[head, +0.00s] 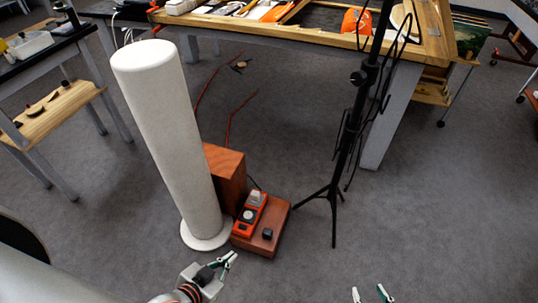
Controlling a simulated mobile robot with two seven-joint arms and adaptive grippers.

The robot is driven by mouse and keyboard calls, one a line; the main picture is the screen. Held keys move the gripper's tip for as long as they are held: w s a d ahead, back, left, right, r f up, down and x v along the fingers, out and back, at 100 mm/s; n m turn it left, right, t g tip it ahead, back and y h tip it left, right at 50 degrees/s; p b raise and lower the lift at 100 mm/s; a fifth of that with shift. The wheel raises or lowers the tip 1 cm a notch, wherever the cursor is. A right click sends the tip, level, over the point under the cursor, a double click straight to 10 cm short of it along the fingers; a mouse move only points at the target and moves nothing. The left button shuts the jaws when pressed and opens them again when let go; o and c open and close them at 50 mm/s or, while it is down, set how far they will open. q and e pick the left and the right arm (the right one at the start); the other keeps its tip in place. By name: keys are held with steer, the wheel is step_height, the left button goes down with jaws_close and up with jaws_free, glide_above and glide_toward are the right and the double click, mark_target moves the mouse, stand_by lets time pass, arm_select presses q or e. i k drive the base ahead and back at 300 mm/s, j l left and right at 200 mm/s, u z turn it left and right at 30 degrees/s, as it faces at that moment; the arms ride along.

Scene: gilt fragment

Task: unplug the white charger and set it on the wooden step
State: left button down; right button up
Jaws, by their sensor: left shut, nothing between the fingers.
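A pale grey-white block, which looks like the charger (256,198), sits at the far end of an orange-red power strip (242,229). The strip lies on the left part of a low reddish wooden step (262,246), next to a taller wooden block (228,172). A small black cube (267,234) is on the step's right part. My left gripper (230,257) is shut and empty, just in front of the step and below the strip in the picture. My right gripper (370,294) shows only its two fingertips, spread apart and empty, at the bottom edge.
A tall white column (170,130) on a round foot stands close at the step's left. A black tripod stand (335,190) stands to the right. A cluttered wooden workbench (330,38) spans the back. The grey floor between step and tripod is clear.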

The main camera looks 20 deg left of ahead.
mark_target(254, 195)
steer(key=i+l+u, duration=0.15)
steer(key=l, duration=0.25)
steer(key=i+l+u, duration=0.15)
steer(key=l, duration=0.25)
steer(key=i+l+u, duration=0.15)
steer(key=l, duration=0.3)
steer(key=i+l+u, duration=0.15)
steer(key=l, duration=0.25)
